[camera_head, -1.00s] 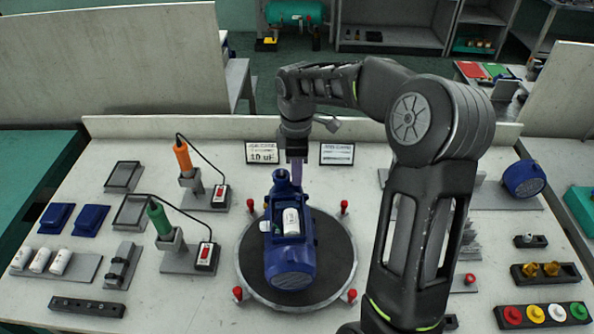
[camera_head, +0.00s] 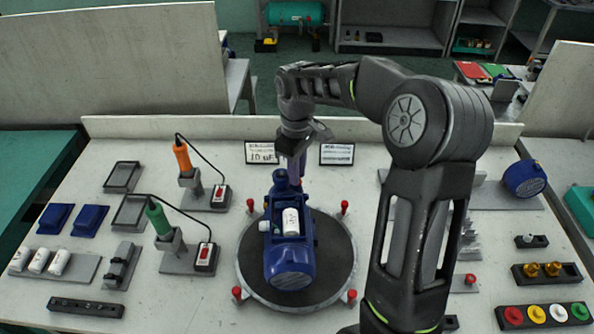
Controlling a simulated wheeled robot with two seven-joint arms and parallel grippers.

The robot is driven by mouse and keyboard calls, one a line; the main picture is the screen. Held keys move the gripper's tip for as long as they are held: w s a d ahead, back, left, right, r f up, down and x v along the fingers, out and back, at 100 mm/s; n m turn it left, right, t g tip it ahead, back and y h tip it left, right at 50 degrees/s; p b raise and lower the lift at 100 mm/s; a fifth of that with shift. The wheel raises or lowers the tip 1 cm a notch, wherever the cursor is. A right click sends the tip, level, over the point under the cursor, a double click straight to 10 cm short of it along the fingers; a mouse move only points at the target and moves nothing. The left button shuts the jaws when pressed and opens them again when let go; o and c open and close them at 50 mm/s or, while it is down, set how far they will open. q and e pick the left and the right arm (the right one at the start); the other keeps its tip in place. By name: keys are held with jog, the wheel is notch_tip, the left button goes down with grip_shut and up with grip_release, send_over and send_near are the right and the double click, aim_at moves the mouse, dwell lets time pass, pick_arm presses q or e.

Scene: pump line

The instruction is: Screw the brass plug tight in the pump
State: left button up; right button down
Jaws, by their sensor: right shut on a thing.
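The blue pump (camera_head: 289,262) lies on the round dark turntable (camera_head: 330,262) at the middle of the bench, with a white cylinder (camera_head: 291,222) set in its top. My right arm reaches over from the right, and my right gripper (camera_head: 296,171) points down at the far end of the pump, by its blue neck. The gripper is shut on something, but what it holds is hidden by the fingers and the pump. I cannot see a brass plug in the pump. Two brass-coloured plugs (camera_head: 543,269) stand in a dark holder at the right. My left gripper is not in view.
Red-topped posts (camera_head: 344,207) stand around the turntable. An orange tool (camera_head: 182,156) and a green tool (camera_head: 158,217) stand in holders on the left with cables. Two label cards (camera_head: 337,153) stand behind the pump. A rack of coloured caps (camera_head: 546,316) is at the front right.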

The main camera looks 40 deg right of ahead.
jog(key=c, duration=1.5)
grip_release()
jog(key=shift+a, duration=0.1)
jog(key=shift+o, duration=0.2)
jog(key=shift+r+n+p, duration=0.1)
jog(key=shift+n+p, duration=0.3)
jog(key=shift+n, duration=1.3)
jog(key=shift+n+p, duration=0.4)
jog(key=shift+n, duration=1.3)
